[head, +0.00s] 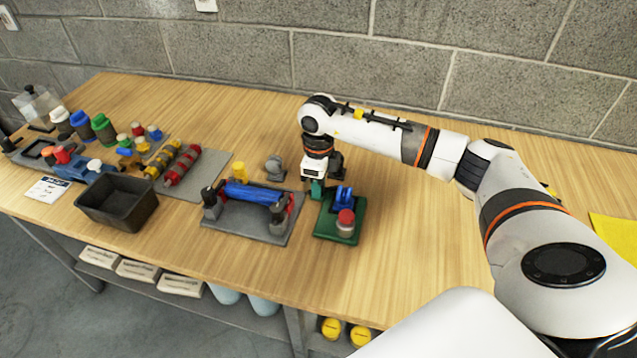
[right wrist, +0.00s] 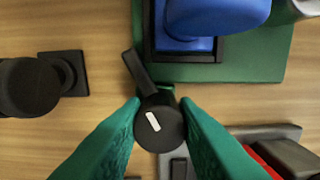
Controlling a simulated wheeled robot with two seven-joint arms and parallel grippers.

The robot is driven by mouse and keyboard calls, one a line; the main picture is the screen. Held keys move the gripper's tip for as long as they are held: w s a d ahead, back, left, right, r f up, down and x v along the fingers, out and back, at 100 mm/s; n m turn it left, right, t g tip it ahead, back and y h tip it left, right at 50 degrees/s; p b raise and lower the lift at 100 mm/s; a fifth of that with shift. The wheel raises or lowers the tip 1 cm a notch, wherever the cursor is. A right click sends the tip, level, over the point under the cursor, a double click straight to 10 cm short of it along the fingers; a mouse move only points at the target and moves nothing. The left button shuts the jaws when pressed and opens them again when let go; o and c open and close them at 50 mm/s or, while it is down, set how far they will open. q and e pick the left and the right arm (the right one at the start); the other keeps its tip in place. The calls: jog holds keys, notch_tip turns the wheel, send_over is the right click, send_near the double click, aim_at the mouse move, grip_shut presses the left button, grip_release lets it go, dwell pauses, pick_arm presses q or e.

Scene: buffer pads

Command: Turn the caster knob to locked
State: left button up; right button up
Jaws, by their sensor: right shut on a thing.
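The knob (right wrist: 160,128) is a round black cap with a short white mark, seen in the right wrist view. The mark tilts slightly, its upper end leaning left. A dark bar (right wrist: 138,70) runs up and left from behind the knob. My right gripper (right wrist: 160,112) has its green fingers shut on the knob, one on each side. In the head view my right gripper (head: 317,188) is at the back left corner of a green base (head: 328,229), and it hides the knob. My left gripper is not in view.
The green base carries a blue part (head: 343,197) and a red-topped cylinder (head: 345,222). A grey tray (head: 243,227) with a blue roller is close on the left. A black bin (head: 117,206) stands farther left. The table right of the base is mostly clear under my arm.

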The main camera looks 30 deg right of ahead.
jog(key=m, duration=0.5)
jog(key=shift+r, duration=0.1)
jog(key=shift+m, duration=0.4)
jog(key=o, duration=1)
notch_tip(320, 180, up, 12)
jog(key=shift+b, duration=0.45)
